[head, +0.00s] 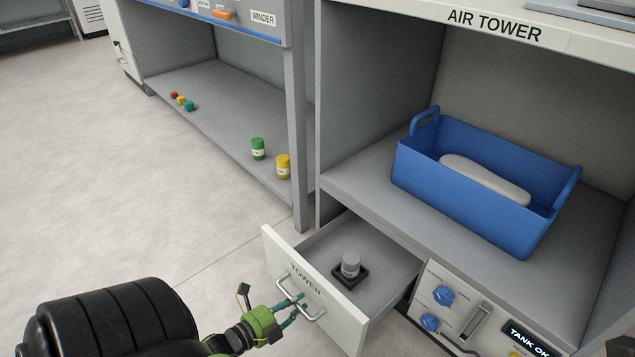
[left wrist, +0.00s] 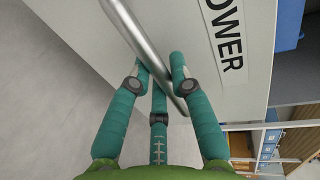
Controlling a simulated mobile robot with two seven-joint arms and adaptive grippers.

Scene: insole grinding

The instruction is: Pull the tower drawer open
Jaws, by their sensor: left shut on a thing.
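The tower drawer (head: 333,292) is pulled out from the lower part of the air tower bench. Its white front carries a TOWER label, also seen in the left wrist view (left wrist: 222,40). A metal bar handle (head: 298,300) is fixed on that front. My left gripper (head: 295,304) is shut on the handle; in the left wrist view its green fingers (left wrist: 165,70) close around the bar (left wrist: 140,40). A grey-capped item (head: 350,264) stands in a dark square holder inside the drawer. My right gripper is not in view.
A blue bin (head: 470,205) with a pale rounded object (head: 485,180) sits on the shelf above the drawer. A control panel (head: 470,318) with blue knobs is right of the drawer. Green (head: 258,149) and yellow (head: 283,167) jars stand on the left shelf. Floor at left is clear.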

